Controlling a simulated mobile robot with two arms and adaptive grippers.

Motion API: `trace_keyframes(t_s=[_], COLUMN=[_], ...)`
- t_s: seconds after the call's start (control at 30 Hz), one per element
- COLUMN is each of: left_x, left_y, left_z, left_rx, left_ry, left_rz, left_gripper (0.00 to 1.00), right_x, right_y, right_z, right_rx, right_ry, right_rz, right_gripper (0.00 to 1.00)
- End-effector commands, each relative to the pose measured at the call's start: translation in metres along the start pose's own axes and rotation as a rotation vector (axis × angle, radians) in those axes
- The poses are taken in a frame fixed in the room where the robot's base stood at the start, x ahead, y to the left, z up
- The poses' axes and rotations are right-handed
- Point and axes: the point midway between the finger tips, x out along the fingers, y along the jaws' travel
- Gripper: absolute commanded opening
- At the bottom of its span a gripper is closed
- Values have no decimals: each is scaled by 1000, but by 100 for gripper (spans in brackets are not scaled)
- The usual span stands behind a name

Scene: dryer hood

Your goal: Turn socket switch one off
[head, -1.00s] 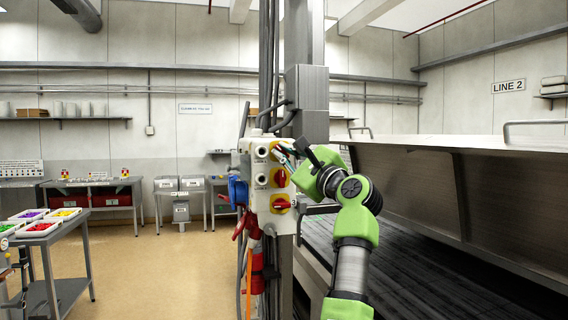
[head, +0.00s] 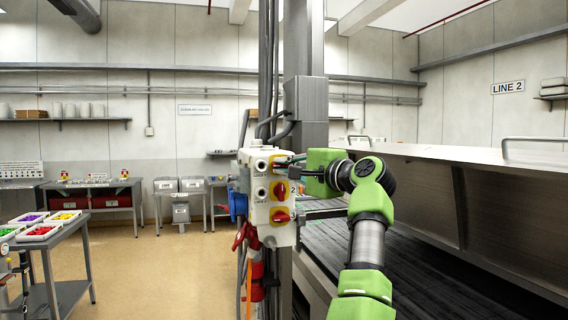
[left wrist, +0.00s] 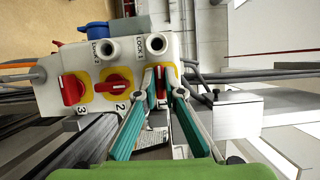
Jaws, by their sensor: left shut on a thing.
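The socket box (head: 260,213) is a pale box on a post, with red knobs on yellow plates. Socket switch one (left wrist: 162,73) is the knob by the number 1 in the left wrist view; the fingers partly cover it, so its exact angle is unclear. My left gripper (left wrist: 165,80) is shut on this knob. In the head view, the left gripper (head: 284,161) meets the upper front of the box and hides switch one. Switch two (left wrist: 114,84) and switch three (left wrist: 72,89) sit beside it, untouched. My right gripper is out of view.
Cables and the grey post (head: 306,95) stand close behind the box. A long metal hood (head: 465,185) and dark conveyor bed (head: 390,262) lie to the right. A table with coloured trays (head: 45,229) is at left. The floor between is clear.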

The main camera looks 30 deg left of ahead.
Motion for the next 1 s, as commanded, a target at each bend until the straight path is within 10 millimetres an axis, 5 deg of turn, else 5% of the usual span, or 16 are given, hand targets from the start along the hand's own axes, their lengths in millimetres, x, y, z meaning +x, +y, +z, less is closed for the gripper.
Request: trace_keyframes(t_s=[0.6,0.67,1.0], left_x=[0,0,0], left_y=[1,1,0], left_z=[0,0,0], left_rx=[-38,-38,-36], left_ry=[1,1,1], left_rz=[18,17,15], left_gripper=[0,24,26], right_x=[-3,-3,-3], right_y=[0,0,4], right_z=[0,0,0], right_rx=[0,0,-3], right_ry=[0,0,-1], right_rz=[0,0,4], right_gripper=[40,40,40])
